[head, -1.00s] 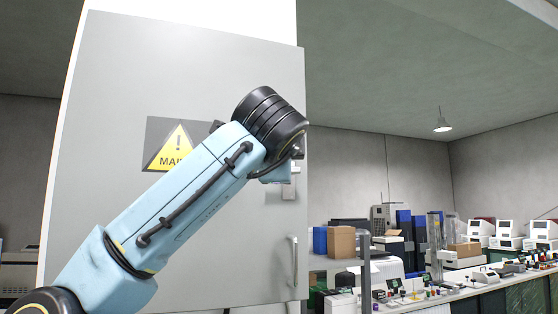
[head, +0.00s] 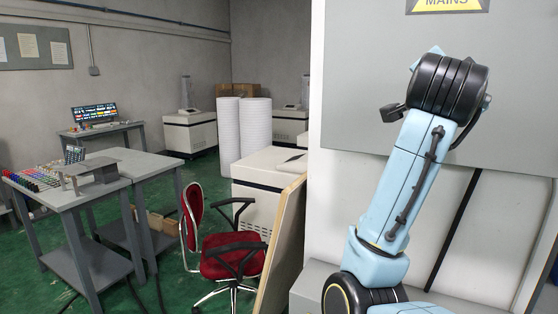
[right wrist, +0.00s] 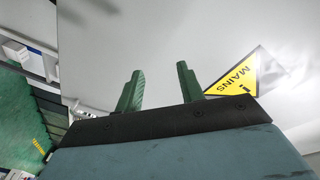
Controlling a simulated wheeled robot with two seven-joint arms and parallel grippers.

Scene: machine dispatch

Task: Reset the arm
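One of my arms, light blue with black joints, rises in front of a large grey cabinet (head: 375,75) in the head view. I cannot make out a gripper at its end there. In the right wrist view my right gripper (right wrist: 158,68) has its two green fingers apart with nothing between them. It faces the pale cabinet surface (right wrist: 150,30). A yellow MAINS warning sign (right wrist: 236,77) shows just beyond the right finger. The same sign (head: 446,3) is cut off at the top of the head view. My left gripper is in no view.
A red office chair (head: 235,262) stands left of the cabinet, next to a leaning board (head: 281,250). A grey table (head: 70,196) with small coloured items is at left. White rolls (head: 255,125) and machines stand behind. Green floor shows between them.

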